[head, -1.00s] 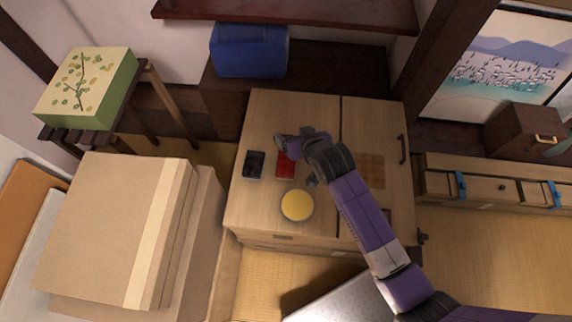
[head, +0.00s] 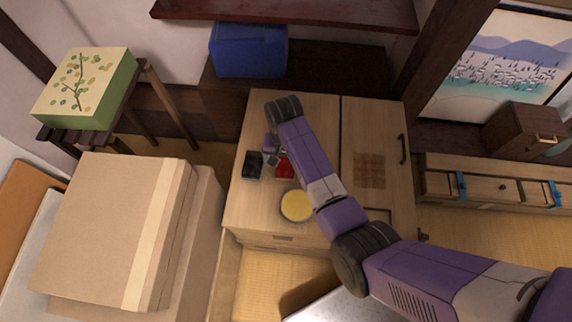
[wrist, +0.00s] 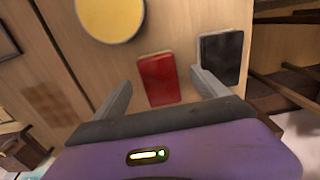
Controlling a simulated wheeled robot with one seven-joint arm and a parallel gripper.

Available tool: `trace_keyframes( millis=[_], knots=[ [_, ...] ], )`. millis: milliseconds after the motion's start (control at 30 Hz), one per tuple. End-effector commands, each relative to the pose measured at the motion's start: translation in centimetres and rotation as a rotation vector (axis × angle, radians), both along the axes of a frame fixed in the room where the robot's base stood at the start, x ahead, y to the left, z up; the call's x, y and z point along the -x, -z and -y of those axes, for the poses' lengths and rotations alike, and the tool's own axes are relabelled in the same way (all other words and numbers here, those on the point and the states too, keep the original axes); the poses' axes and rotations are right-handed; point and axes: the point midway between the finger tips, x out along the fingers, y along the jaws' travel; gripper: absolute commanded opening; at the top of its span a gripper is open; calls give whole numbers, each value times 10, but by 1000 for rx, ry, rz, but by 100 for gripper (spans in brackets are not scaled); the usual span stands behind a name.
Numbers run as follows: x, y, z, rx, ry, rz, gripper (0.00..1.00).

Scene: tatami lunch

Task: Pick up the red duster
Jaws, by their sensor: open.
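The red duster (head: 284,170) lies flat on the light wooden cabinet top, partly covered by my arm in the head view. In the wrist view the whole red duster (wrist: 158,80) shows as a dark red rectangle. My gripper (wrist: 161,79) is open, with one finger to each side of the duster in the picture. The fingers do not visibly touch it, and their height above the top is hard to tell. In the head view my gripper (head: 273,152) is small and partly hidden, close to the duster's far end.
A black rectangular item (head: 253,165) lies left of the duster and also shows in the wrist view (wrist: 220,55), close to one finger. A round yellow item (head: 296,205) lies on the near side. A brown checkered patch (head: 370,170) is on the right part of the top.

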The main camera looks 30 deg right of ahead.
Motion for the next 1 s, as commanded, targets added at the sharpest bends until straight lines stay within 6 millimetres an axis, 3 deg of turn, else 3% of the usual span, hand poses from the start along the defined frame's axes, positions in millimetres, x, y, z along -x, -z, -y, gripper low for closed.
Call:
trace_keyframes(
  millis=[233,567,900,967,1000],
  knots=[
    [2,36,1,0,-1,-1,84],
    [2,42,1,1,-1,1,84],
    [2,42,1,1,-1,1,19],
    [2,42,1,1,-1,2,9],
    [2,42,1,1,-1,2,9]
  ],
)
